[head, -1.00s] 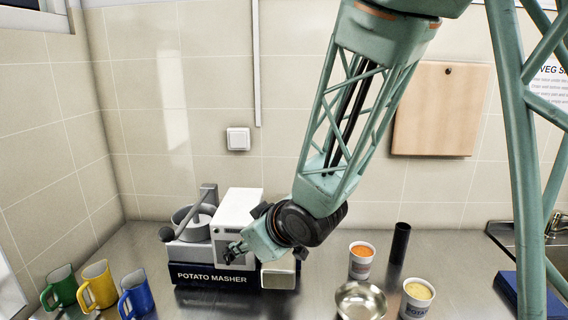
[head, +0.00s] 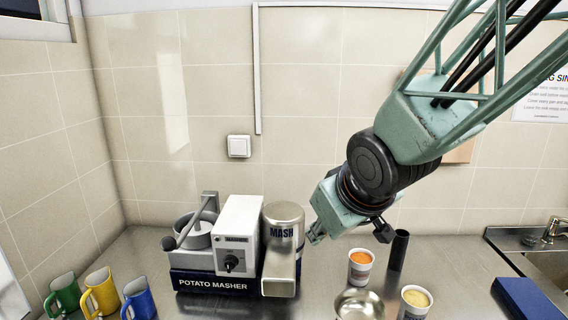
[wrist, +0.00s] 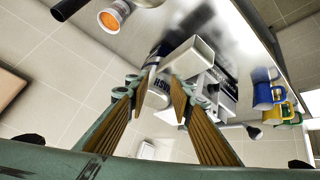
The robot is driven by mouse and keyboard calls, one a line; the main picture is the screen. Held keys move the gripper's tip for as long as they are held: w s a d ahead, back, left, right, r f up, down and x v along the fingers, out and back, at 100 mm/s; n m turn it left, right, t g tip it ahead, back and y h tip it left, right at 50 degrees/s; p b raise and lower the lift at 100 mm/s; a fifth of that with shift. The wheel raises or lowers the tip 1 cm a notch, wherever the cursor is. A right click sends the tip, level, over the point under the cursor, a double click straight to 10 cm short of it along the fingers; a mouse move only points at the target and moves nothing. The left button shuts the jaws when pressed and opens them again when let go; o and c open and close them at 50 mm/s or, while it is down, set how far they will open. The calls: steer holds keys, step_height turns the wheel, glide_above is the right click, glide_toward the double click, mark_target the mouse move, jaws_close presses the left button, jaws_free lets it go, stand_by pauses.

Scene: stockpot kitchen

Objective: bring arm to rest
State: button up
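My arm reaches in from the upper right in the head view. My gripper (head: 322,228) hangs in the air in front of the wall, just right of the potato masher (head: 212,284). In the wrist view my gripper (wrist: 163,92) has its two ribbed fingers spread apart, with nothing held between them. The masher machine and its silver MASH canister (head: 284,222) show beyond the fingers in the wrist view.
An orange-filled cup (head: 361,266), a black cylinder (head: 398,250), a metal bowl (head: 360,305) and a yellow-filled cup (head: 415,301) stand at right. Green (head: 63,294), yellow (head: 101,290) and blue (head: 138,297) mugs stand at left. A sink (head: 545,262) lies far right.

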steer(key=s+d+r+m+g+p, duration=0.1)
steer(key=s+d+r+m, duration=0.1)
steer(key=s, duration=0.8)
steer(key=s+d+r+m+g+h+p, duration=0.1)
steer(key=s+d+r, duration=0.4)
steer(key=s, duration=0.6)
steer(key=s+d+r+m+g+p, duration=0.1)
steer(key=s+d, duration=0.4)
steer(key=s, duration=0.5)
steer(key=shift+s+r+m+g+h+p, duration=0.35)
steer(key=shift+r+m+p, duration=0.5)
steer(key=shift+r+m, duration=0.35)
